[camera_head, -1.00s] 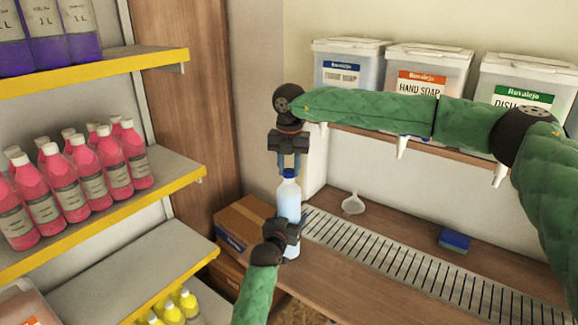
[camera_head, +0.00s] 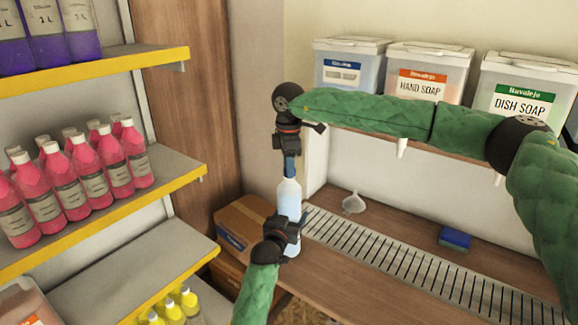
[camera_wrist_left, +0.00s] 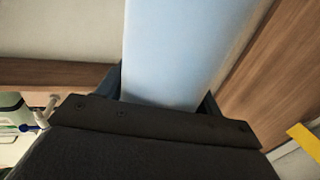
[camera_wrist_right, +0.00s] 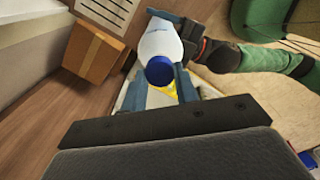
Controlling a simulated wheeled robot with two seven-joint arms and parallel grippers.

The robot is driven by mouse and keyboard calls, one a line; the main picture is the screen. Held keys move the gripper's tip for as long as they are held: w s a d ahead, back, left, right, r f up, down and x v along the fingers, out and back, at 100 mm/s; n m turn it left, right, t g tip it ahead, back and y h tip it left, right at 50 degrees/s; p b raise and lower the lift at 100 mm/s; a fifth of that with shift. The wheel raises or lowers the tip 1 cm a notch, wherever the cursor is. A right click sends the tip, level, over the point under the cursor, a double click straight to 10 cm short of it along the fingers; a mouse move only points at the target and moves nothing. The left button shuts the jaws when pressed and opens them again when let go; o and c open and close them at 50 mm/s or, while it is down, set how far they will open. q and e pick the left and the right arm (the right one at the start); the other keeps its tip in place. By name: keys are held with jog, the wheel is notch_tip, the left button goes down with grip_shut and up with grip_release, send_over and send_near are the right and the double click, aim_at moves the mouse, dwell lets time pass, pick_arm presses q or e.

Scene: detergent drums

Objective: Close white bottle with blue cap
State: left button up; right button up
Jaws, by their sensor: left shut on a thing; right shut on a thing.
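The white bottle (camera_head: 289,196) stands upright between my two grippers, over the left end of the counter. My left gripper (camera_head: 290,222) is shut on the lower part of its body. The pale bottle body (camera_wrist_left: 178,50) fills the middle of the left wrist view between the fingers. My right gripper (camera_head: 290,166) points down from above and is shut on the blue cap at the bottle's top. In the right wrist view the blue cap (camera_wrist_right: 160,72) sits at the bottle's neck between the fingers. I cannot tell how tightly the cap is seated.
A cardboard box (camera_head: 246,222) stands left of the bottle. A white funnel (camera_head: 353,203) and a blue sponge (camera_head: 454,239) lie on the wooden counter (camera_head: 400,268) around a metal drain grate (camera_head: 400,254). Tubs (camera_head: 430,70) stand on the shelf behind my right arm.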

jog(key=m, duration=0.5)
jog(key=shift+w+m, duration=0.1)
jog(key=shift+m, duration=0.3)
jog(key=o, duration=1)
jog(key=shift+r, duration=2.25)
jog(key=shift+r, duration=0.1)
jog(key=shift+c, duration=0.2)
